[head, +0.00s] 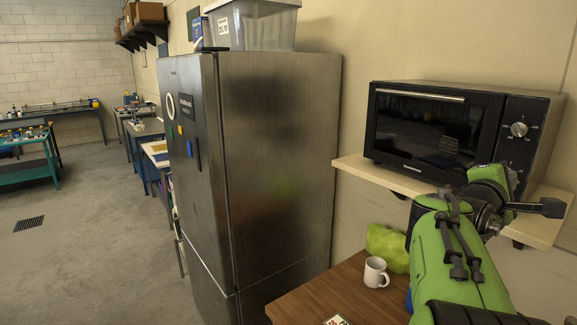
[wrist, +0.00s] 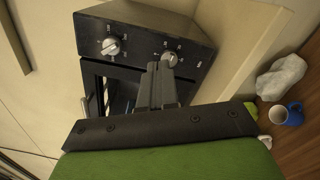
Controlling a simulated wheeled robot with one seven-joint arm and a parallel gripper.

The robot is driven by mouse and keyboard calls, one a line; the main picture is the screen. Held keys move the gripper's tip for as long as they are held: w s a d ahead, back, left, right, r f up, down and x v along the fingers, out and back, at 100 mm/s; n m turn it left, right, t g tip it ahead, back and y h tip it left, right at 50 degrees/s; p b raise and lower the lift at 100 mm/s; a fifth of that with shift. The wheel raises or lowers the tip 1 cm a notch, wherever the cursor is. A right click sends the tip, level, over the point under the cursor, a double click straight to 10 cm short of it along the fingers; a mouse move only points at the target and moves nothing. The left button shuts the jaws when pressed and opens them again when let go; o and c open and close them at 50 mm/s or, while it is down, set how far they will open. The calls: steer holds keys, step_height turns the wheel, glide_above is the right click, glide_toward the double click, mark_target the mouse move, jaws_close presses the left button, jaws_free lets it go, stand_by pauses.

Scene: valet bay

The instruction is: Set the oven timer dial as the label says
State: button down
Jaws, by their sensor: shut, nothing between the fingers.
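The black oven (head: 430,130) sits on a wooden wall shelf. Its upper dial (head: 518,129) has a silver knob with white marks around it, too small to read. The wrist view shows this dial (wrist: 110,46) and a second silver dial (wrist: 169,58) on the same panel. My gripper (wrist: 159,68) is shut and empty, its fingertips at or just in front of the second dial; I cannot tell whether they touch it. In the head view my green arm hides the lower part of the panel. A small card (head: 337,320) with red print is cut off at the bottom edge, unreadable.
The shelf (head: 385,177) runs under the oven. Below it a wooden table (head: 325,290) holds a white mug (head: 376,272) and a green bag (head: 388,246). A blue mug (wrist: 290,114) shows in the wrist view. A steel fridge (head: 270,160) stands left of the oven.

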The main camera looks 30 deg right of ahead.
steer(key=shift+n, duration=0.6)
steer(key=d+p, duration=0.1)
steer(key=d, duration=0.1)
steer(key=d+p, duration=0.1)
steer(key=d, duration=0.1)
steer(key=w+d+p, duration=0.1)
steer(key=d, duration=0.2)
steer(key=shift+w+a+f, duration=0.2)
steer(key=shift+w+f, duration=0.25)
stand_by(0.6)
steer(key=shift+s+r, duration=0.15)
steer(key=shift+r, duration=0.1)
steer(key=a+b, duration=0.1)
steer(key=a, duration=0.1)
steer(key=s+a+b, duration=0.1)
steer(key=a+b, duration=0.1)
steer(key=a, duration=0.1)
steer(key=shift+s+a, duration=0.15)
steer(key=shift+a, duration=0.2)
